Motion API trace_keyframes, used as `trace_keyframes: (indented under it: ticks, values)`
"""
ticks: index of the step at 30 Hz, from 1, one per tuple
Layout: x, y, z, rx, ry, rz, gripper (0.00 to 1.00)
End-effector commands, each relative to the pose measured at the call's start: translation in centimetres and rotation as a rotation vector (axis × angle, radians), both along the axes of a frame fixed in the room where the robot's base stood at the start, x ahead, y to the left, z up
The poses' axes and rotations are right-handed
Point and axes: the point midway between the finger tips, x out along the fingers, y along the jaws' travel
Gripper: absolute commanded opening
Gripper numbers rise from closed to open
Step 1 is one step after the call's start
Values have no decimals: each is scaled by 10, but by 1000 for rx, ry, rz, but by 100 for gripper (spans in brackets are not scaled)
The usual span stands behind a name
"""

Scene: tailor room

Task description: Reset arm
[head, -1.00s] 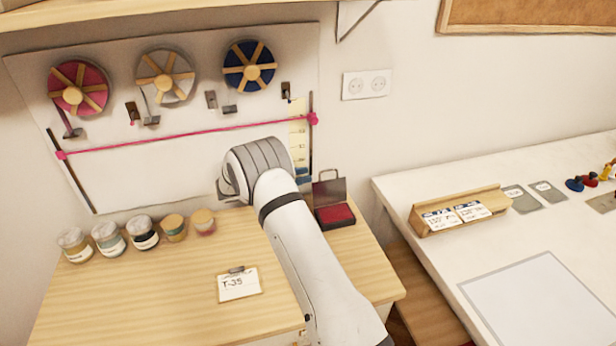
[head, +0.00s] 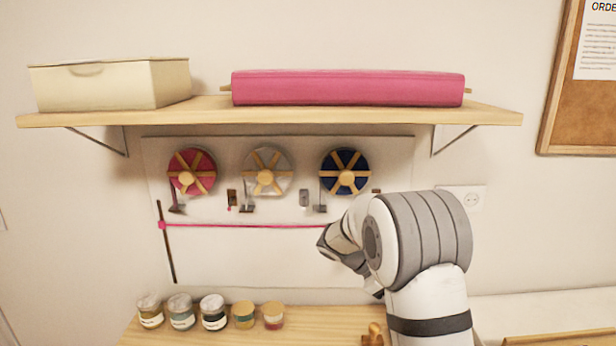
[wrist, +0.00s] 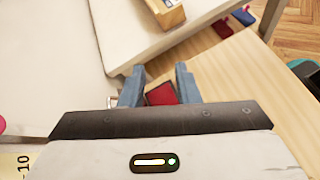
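My arm rises at the right in the head view, in front of the ribbon board (head: 230,260). In the wrist view my gripper (wrist: 160,72) has its two blue-grey fingers apart, with nothing held between them. Beyond the fingers and lower down, a red ink pad (wrist: 161,94) shows on the wooden table (wrist: 240,80). In the head view the fingers are hidden or too unclear to make out.
A shelf (head: 215,112) above carries a cream box (head: 110,84) and a pink roll (head: 345,88). Several jars (head: 212,312) and a small wooden-handled object (head: 374,335) stand on the table below. A pink ribbon (head: 245,226) crosses the board under three spools.

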Motion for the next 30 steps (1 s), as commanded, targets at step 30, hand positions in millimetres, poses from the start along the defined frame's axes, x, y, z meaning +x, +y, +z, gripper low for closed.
trace_keyframes:
  ticks: [30]
  values:
    - [-260,79,45,922,-913,-831,29]
